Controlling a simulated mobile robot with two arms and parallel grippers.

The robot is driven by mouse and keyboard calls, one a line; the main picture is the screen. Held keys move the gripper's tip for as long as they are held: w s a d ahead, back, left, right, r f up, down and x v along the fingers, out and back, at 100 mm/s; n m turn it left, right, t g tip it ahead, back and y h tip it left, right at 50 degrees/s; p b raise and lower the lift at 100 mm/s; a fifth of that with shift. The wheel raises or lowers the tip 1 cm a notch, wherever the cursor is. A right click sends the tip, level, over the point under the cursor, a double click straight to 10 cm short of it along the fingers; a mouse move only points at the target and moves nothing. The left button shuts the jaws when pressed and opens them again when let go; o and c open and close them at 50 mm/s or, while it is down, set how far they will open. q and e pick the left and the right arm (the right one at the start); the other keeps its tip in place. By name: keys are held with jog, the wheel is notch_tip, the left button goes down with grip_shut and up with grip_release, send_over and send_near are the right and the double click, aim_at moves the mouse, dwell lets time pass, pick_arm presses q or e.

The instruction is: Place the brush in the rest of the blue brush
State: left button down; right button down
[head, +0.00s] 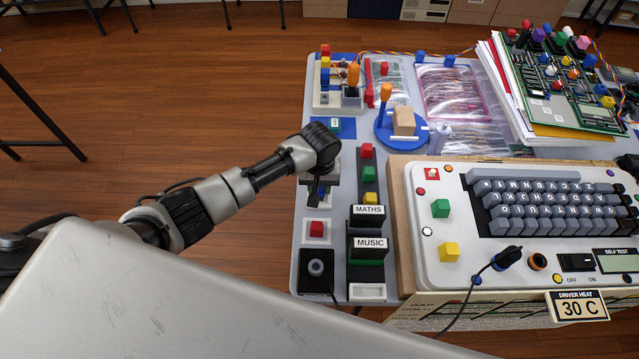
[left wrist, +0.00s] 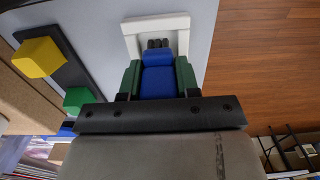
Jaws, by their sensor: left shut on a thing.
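My left gripper (head: 319,192) points down over the left part of the table in the head view, with its wrist hiding much of what is under it. In the left wrist view it is shut on a blue brush (left wrist: 158,80), with a green piece on each side of the blue body. Dark ends of the brush show toward a white U-shaped rest (left wrist: 182,22), which frames them. I cannot tell whether the brush sits in this rest or is just above it. My right gripper is not in view.
Cartridges marked MATHS (head: 367,216) and MUSIC (head: 370,246) stand to the right, beside the keyboard unit (head: 460,270). Behind is a blue round stand (head: 387,135). The table's left edge is close.

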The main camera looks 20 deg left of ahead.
pick_arm(q)
jog(key=shift+f, duration=0.15)
jog(key=c, duration=1.1)
grip_release()
jog(key=shift+o, duration=1.4)
notch_tip(320, 180, up, 12)
jog(key=shift+r, duration=0.2)
jog(key=shift+s+f, duration=0.1)
